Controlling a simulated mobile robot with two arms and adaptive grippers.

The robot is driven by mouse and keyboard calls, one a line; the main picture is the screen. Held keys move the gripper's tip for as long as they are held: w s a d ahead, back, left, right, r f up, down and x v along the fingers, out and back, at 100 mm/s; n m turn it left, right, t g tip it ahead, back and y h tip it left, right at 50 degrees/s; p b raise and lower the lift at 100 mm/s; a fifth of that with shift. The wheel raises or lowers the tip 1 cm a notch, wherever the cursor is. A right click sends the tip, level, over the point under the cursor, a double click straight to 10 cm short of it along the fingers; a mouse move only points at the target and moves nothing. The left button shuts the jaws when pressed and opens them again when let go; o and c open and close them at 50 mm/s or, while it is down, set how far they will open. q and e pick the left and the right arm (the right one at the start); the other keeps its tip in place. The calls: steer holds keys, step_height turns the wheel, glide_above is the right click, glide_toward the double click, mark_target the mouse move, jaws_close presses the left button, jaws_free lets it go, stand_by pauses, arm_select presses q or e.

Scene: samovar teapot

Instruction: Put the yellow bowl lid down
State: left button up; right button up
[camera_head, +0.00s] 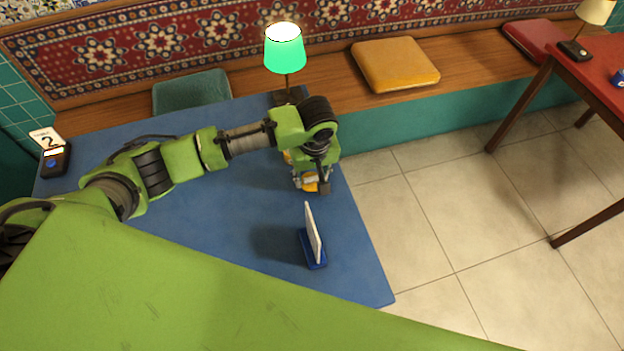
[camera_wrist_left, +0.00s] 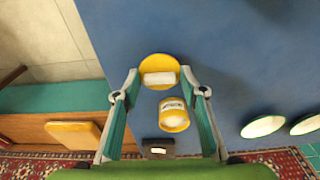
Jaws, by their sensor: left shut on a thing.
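My left gripper (camera_head: 312,180) is over the right edge of the blue table, pointing down. In the left wrist view its two fingers (camera_wrist_left: 158,78) are shut on the yellow bowl lid (camera_wrist_left: 158,63), a round disc with a white bar-shaped part across it. In the head view the lid shows only as a small yellow patch (camera_head: 310,187) under the gripper. A yellow bowl (camera_wrist_left: 173,121) with a pale label or inside shows between the fingers, nearer the palm. Whether the lid touches the table is hard to tell. My right gripper is not in view.
The blue table (camera_head: 220,215) has free room at left of the gripper. A white card in a blue stand (camera_head: 313,250) stands near its front right. A green lamp (camera_head: 285,50) stands behind. A card holder (camera_head: 55,158) is at far left. Two green-rimmed round things (camera_wrist_left: 263,126) show in the wrist view.

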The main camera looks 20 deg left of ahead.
mark_target(314, 188)
arm_select(q)
steer(key=shift+f, duration=1.05)
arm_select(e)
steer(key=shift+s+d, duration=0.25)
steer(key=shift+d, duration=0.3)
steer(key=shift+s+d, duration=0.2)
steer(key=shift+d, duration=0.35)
arm_select(q)
steer(key=shift+f, duration=0.1)
steer(key=o, duration=0.8)
steer(key=shift+o, duration=0.9)
step_height(314, 188, up, 12)
steer(key=s+d, duration=0.1)
steer(key=shift+s, duration=0.25)
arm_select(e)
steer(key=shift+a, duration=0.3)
